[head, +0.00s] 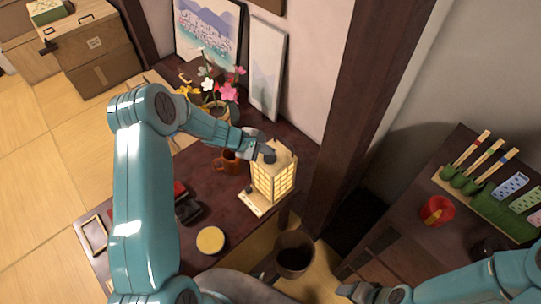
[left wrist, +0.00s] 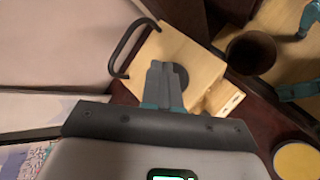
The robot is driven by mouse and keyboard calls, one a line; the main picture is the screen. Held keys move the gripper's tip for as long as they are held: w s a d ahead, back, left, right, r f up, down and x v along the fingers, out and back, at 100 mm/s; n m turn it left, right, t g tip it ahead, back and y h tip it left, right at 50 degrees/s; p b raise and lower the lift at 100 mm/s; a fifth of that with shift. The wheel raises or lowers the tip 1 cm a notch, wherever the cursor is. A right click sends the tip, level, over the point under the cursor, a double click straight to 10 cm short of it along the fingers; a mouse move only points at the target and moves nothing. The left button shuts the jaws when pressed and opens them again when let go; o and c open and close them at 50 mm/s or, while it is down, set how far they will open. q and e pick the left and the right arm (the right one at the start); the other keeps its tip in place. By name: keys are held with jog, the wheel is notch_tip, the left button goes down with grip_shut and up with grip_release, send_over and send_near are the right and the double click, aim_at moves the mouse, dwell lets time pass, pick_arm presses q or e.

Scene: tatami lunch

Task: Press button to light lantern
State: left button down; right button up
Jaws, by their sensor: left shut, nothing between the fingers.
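The lantern (head: 272,180) stands on the dark table with its paper panels glowing. It has a pale wooden frame and a base plate (head: 252,205) that sticks out in front. My left gripper (head: 268,153) is at the top of the lantern, shut and empty. In the left wrist view its closed fingers (left wrist: 164,82) overlap a dark round disc (left wrist: 181,77) on the lantern's wooden top (left wrist: 198,62). I cannot tell whether they touch it. A dark handle (left wrist: 125,48) arches beside the top. My right gripper (head: 358,291) is low at the right; its jaw opening is unclear.
An orange-brown mug (head: 228,163) and a flower pot (head: 218,110) stand behind and left of the lantern. A yellow round dish (head: 210,240) lies in front. A dark bin (head: 294,255) stands below the table edge. A wooden post (head: 358,100) rises to the right.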

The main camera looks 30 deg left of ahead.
aim_at(267, 158)
pick_arm(q)
notch_tip(267, 158, up, 6)
jog(key=p, duration=0.3)
jog(key=shift+p, duration=0.35)
jog(key=shift+f, duration=0.1)
jog(key=s+d+f+m+g, duration=0.2)
jog(key=s+d+m, duration=0.3)
jog(key=s, duration=0.4)
jog(key=s+d+f+m+g+y, duration=0.1)
jog(key=s+d+f+m+g, duration=0.1)
jog(key=s+d+m, duration=0.3)
jog(key=s+d+f+m+g+y, duration=0.1)
jog(key=s+d+f+m, duration=0.3)
jog(key=s, duration=0.9)
jog(key=shift+s+d+f+m+g, duration=0.35)
jog(key=shift+d+m+g, duration=0.35)
jog(key=shift+d+m, duration=0.45)
